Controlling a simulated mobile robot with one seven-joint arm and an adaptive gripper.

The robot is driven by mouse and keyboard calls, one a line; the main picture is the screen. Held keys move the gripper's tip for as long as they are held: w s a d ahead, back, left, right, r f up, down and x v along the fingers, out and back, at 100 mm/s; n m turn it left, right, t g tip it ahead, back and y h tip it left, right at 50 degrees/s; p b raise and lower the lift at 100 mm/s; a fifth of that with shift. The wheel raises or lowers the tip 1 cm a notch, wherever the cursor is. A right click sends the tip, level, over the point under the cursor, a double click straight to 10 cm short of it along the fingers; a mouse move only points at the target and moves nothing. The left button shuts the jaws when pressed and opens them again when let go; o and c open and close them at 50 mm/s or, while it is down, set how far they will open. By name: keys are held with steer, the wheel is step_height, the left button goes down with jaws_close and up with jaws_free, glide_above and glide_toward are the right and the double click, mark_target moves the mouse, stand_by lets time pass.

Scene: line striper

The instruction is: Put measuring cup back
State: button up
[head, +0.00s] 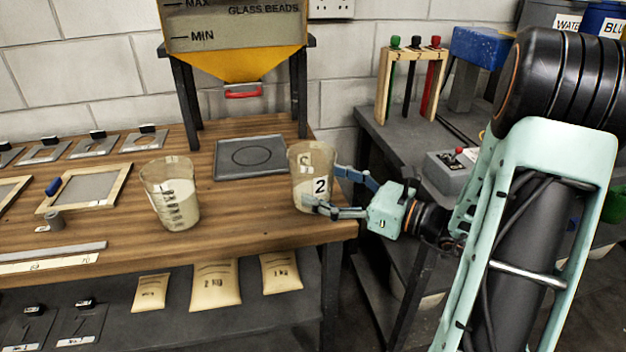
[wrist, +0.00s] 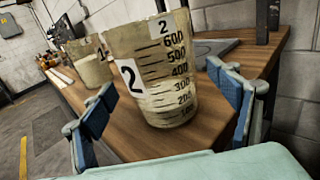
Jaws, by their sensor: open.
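A clear measuring cup labelled 2 (head: 313,180) stands upright near the right end of the wooden bench. In the wrist view the same cup (wrist: 155,75) shows its scale and pale contents. My gripper (head: 328,190) is open, with one finger on each side of this cup. In the wrist view the fingers (wrist: 165,118) show gaps to the cup on both sides. A second measuring cup (head: 171,193), with pale contents, stands to the left on the bench. A dark square plate with a circle mark (head: 250,157) lies behind and left of cup 2, under the hopper.
The glass beads hopper (head: 235,50) stands on black legs, with a red handle (head: 243,91). A framed screen (head: 85,188) lies at the left. Paper bags (head: 215,285) lie on the lower shelf. A rack of coloured tubes (head: 411,80) and a control box (head: 455,168) stand on the dark table.

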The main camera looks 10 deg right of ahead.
steer(key=v, duration=0.8)
steer(key=shift+s+d, duration=0.2)
